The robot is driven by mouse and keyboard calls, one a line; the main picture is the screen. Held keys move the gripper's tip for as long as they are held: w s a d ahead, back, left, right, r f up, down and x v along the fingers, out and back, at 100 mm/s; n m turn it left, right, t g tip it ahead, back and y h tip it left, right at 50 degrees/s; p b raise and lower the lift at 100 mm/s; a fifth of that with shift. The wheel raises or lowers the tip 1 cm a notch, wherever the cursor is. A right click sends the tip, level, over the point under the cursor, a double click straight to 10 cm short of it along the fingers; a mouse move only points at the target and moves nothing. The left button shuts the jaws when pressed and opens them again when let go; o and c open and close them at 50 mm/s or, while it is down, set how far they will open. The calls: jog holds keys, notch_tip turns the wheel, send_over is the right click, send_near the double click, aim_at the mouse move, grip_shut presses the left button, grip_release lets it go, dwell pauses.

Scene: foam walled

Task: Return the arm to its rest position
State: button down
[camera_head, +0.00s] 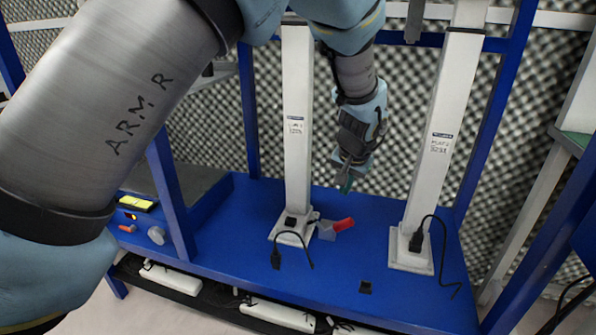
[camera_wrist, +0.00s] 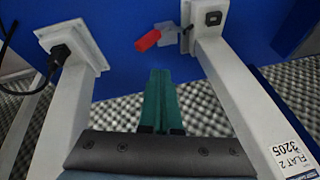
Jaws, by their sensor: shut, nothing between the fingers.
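My gripper (camera_head: 346,184) hangs from my bent arm above the blue bench, between two white posts. Its green fingers (camera_wrist: 158,100) are together in the wrist view, with nothing between them. It is apart from the bench and from the red-handled switch (camera_head: 343,225), which sits at the foot of the left post (camera_head: 298,120). The switch also shows beyond the fingertips in the wrist view (camera_wrist: 148,40). My upper arm fills the left of the head view and hides part of the scene there.
The right post (camera_head: 440,140) has a black plug (camera_head: 416,240) in its base, with a cable on the bench. Another loose plug (camera_head: 276,258) lies near the left post. Blue frame uprights (camera_head: 248,110) stand around the bench, with foam wall (camera_head: 400,110) behind.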

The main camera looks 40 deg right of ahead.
jog(key=w+a+r+n+y, duration=0.1)
jog(key=w+a+n, duration=0.1)
jog(key=w+a, duration=0.55)
jog(key=w+a+r+n+g, duration=0.15)
jog(key=w+a, duration=0.35)
jog(key=a, duration=0.5)
jog(key=w+a+r+n+t+y, duration=0.1)
jog(key=w+a+n, duration=0.2)
jog(key=w+a, duration=0.45)
jog(key=s+a+r+n+g, duration=0.1)
jog(key=s+a+n, duration=0.25)
jog(key=a, duration=1.25)
jog(key=s+a+r+n+g, duration=0.1)
jog(key=s+a+r+n, duration=0.3)
jog(key=a, duration=1.2)
notch_tip(320, 180, up, 19)
jog(key=m+p, duration=0.1)
jog(key=p, duration=2)
jog(key=shift+s+d+y+p, duration=0.2)
jog(key=shift+d+y+p, duration=0.1)
jog(key=shift+t, duration=0.25)
